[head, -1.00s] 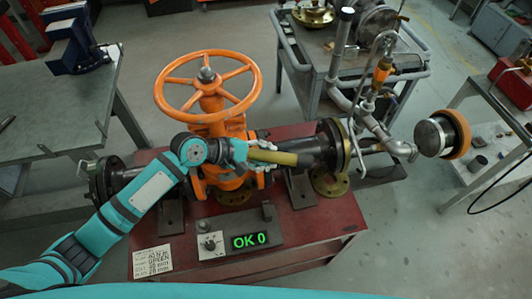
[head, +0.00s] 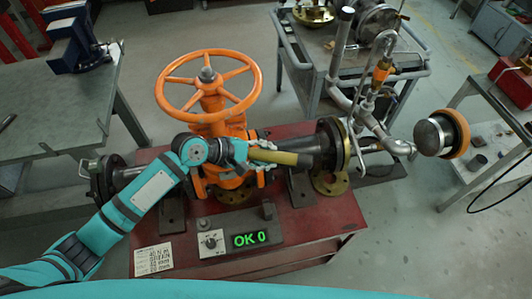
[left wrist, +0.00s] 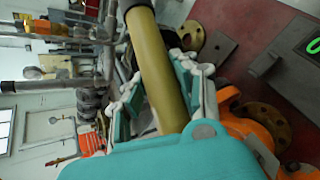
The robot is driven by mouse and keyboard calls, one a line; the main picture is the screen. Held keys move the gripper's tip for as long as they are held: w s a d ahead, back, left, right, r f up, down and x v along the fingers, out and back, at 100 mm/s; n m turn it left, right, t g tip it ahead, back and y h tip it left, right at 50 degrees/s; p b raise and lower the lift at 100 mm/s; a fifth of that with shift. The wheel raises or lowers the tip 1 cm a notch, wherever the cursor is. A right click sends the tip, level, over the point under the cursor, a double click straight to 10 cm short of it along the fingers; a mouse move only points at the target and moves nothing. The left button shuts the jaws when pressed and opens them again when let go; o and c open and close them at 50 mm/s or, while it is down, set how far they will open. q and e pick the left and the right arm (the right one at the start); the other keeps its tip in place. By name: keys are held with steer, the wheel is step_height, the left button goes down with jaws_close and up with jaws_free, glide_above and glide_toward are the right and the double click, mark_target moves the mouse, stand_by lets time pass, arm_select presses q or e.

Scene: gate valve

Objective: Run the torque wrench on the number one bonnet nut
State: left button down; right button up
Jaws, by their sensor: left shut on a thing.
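My left gripper (head: 256,154) is shut on a dull yellow cylindrical handle (head: 279,157), most likely the torque wrench. The handle lies nearly level, pointing right across the front of the orange gate valve (head: 230,183). In the left wrist view the handle (left wrist: 158,72) runs between the fingers (left wrist: 160,95). The valve has an orange handwheel (head: 208,86) on top. My wrist and the gripper cover the bonnet, so the nuts and the wrench's working end cannot be made out. My right gripper is not in view.
The valve stands on a red bench (head: 285,232) with dark flanged pipe (head: 332,143) at its sides. A display (head: 250,239) reads "OK 0", beside a knob box (head: 210,243) and a written card (head: 154,259). A grey cart (head: 424,73) stands behind; a workbench (head: 60,100) is at left.

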arm_select(q)
steer(key=shift+f+b, duration=0.55)
steer(key=shift+f, duration=0.9)
steer(key=shift+d+f+p, duration=0.1)
steer(key=shift+f+p, duration=0.25)
steer(key=shift+p, duration=0.25)
stand_by(0.9)
steer(key=shift+f, duration=0.3)
stand_by(0.8)
steer(key=shift+w+r+p, duration=0.1)
steer(key=shift+r+p, duration=0.15)
steer(key=shift+p, duration=0.7)
stand_by(0.6)
